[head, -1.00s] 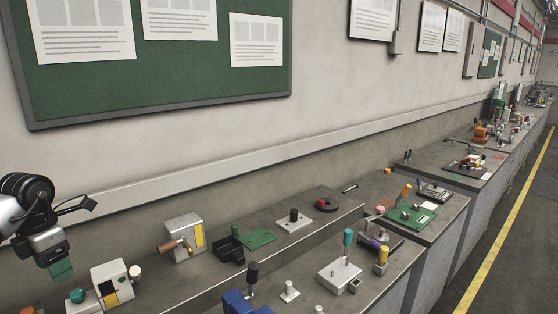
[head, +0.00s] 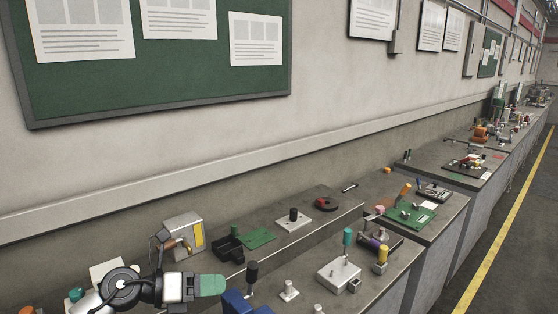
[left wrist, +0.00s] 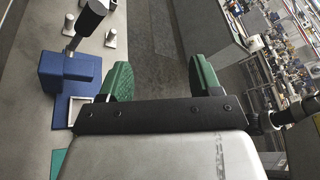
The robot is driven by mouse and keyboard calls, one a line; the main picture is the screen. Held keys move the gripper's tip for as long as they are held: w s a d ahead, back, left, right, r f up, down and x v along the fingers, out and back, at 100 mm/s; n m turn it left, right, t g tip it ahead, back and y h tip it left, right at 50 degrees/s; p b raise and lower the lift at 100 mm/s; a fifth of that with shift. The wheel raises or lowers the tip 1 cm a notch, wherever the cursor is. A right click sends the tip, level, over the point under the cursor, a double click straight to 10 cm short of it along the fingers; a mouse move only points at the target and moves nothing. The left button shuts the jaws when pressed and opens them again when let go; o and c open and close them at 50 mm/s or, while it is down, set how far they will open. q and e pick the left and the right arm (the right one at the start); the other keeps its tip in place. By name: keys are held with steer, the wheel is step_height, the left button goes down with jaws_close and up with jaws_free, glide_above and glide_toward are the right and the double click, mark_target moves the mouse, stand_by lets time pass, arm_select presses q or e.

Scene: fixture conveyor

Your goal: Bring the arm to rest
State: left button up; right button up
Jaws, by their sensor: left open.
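My left gripper (head: 214,285) shows at the lower left of the head view, its arm coming in from the left. It points right, with green fingertips, over the front of the bench. In the left wrist view its two green fingers (left wrist: 160,80) stand wide apart with nothing between them. Floor and bench edge show beyond the gap. My right gripper is in neither view.
A blue fixture with a black-knobbed lever (head: 252,272) stands just right of the gripper; it also shows in the left wrist view (left wrist: 70,70). A metal box (head: 183,236) is behind my arm. A grey block with a teal-handled lever (head: 338,274) stands farther right.

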arm_select(q)
steer(key=s+d+r+n+t+h, duration=0.2)
steer(key=d+n+t, duration=0.1)
steer(key=n+t, duration=0.35)
steer(key=s+a+f+n+g+y, duration=0.1)
steer(key=s+a+f+n+y, duration=0.6)
steer(key=n, duration=0.8)
steer(key=s+a+f+n+g+y, duration=0.1)
steer(key=s+a+f+n+y, duration=0.3)
steer(key=s+f+n+y, duration=0.85)
steer(key=s+d+f+n+g+h, duration=0.1)
steer(key=s+n+g+h, duration=0.2)
steer(key=s+n+g, duration=0.35)
steer(key=s+f+m+g+b, duration=0.1)
steer(key=s+f+b, duration=0.15)
steer(key=f, duration=1.35)
steer(key=s+f+m+b, duration=0.1)
steer(key=f+b, duration=0.2)
steer(key=f, duration=1.3)
steer(key=s+a+f+b, duration=0.1)
steer(key=s+f+b, duration=0.1)
steer(key=s+f, duration=0.6)
steer(key=s+a+f+g+b, duration=0.1)
steer(key=s+f+b, duration=0.1)
steer(key=s+f, duration=0.6)
step_height(320, 180, down, 5)
steer(key=shift+a+r+g, duration=0.2)
steer(key=shift+a+g, duration=0.1)
steer(key=shift+a, duration=0.05)
steer(key=shift+s, duration=0.1)
